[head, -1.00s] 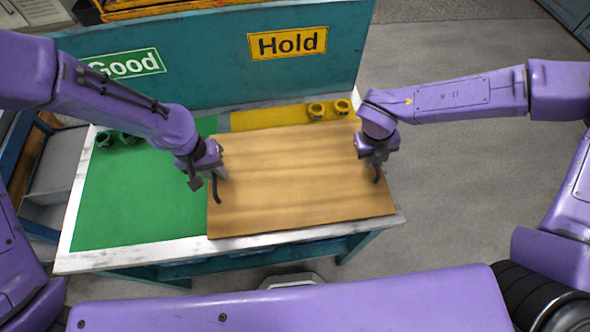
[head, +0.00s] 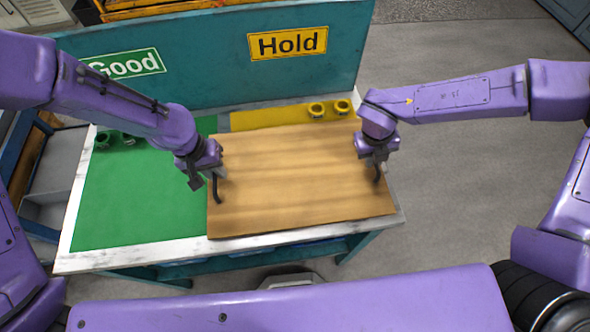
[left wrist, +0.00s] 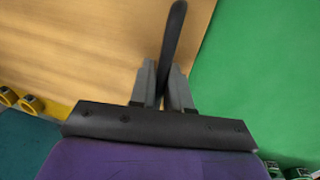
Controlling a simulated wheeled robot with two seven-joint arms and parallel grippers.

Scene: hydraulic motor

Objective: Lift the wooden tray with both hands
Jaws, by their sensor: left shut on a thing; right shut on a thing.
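The wooden tray (head: 290,185) is a flat light-brown board over the right part of the workbench, with a dark curved handle on its left and right sides. My left gripper (head: 211,176) is shut on the left handle (head: 216,190). In the left wrist view its two grey fingers (left wrist: 163,90) close around that dark handle (left wrist: 173,40), beside the tray surface (left wrist: 80,45). My right gripper (head: 375,160) is shut on the right handle (head: 377,174). I cannot tell whether the tray touches the bench.
The bench has a green mat (head: 130,195) at left and a yellow strip (head: 265,119) behind the tray. Small yellow parts (head: 316,109) and green parts (head: 104,139) stand at the back. A teal panel (head: 210,75) with "Good" and "Hold" signs rises behind.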

